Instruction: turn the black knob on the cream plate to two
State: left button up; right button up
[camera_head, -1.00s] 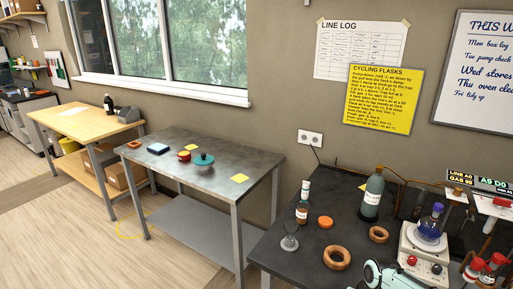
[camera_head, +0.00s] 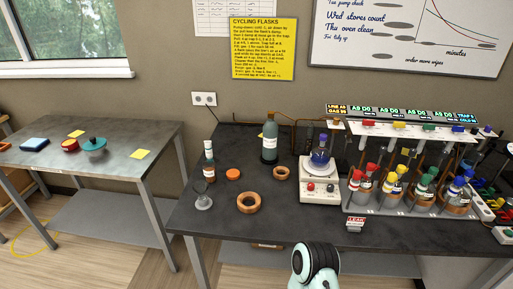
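The cream plate (camera_head: 318,196) stands on the dark bench, right of the middle of the head view. A round flask with dark blue liquid (camera_head: 320,157) sits on its top. On its front face are a red knob (camera_head: 311,187) and, to the right of it, a small black knob (camera_head: 330,188). The marks around the black knob are too small to read, so I cannot tell its setting. A white and black link of my own arm shows at the bottom edge, in front of the bench. Neither of my grippers is in view.
A green bottle (camera_head: 270,140), a brown bottle (camera_head: 208,163), wooden rings (camera_head: 249,210) and a glass piece (camera_head: 203,202) stand left of the plate. A rack of colour-capped flasks (camera_head: 408,210) is close on its right. The bench front before the plate is mostly clear.

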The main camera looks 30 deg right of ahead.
aim_at(330, 188)
jog(key=z, duration=1.55)
